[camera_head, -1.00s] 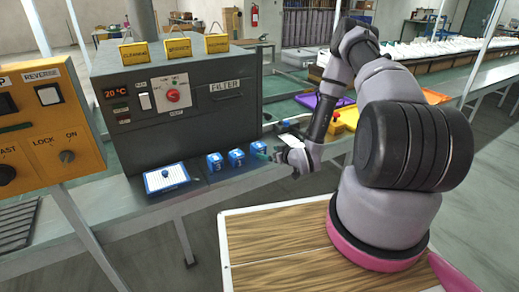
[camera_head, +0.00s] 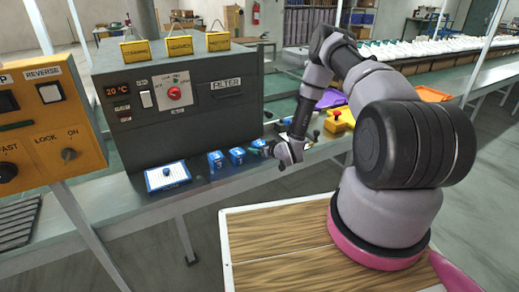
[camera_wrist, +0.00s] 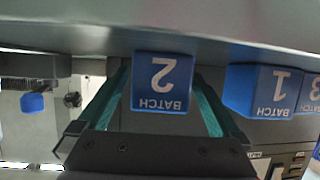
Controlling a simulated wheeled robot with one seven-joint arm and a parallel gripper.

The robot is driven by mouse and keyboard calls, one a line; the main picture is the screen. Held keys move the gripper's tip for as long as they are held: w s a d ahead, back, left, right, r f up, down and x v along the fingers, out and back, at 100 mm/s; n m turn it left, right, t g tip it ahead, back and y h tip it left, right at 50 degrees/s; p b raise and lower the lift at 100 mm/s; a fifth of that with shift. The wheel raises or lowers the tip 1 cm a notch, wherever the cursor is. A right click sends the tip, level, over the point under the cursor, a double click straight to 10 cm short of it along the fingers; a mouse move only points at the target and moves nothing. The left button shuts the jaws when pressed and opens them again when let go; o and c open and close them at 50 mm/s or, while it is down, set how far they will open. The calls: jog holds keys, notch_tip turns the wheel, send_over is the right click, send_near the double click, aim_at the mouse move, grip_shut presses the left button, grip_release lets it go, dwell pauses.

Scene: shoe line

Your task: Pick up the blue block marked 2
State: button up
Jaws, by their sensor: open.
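The blue block marked 2 (camera_wrist: 161,82) shows in the wrist view, upside down, with "BATCH" under the number. It stands between the two teal fingers of my gripper (camera_wrist: 160,98), which are apart with space on both sides. In the head view the block (camera_head: 258,145) is the rightmost of the row on the grey ledge, partly hidden by my gripper (camera_head: 262,151). Blue block 1 (camera_wrist: 262,92) and blue block 3 (camera_wrist: 309,95) stand beside it in the wrist view. In the head view the other blocks (camera_head: 237,155) are to its left.
A grey machine (camera_head: 185,105) with a red knob stands right behind the blocks. A yellow box (camera_head: 338,121) and purple tray (camera_head: 331,98) are to the right.

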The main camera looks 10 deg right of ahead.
jog(key=c, duration=1.5)
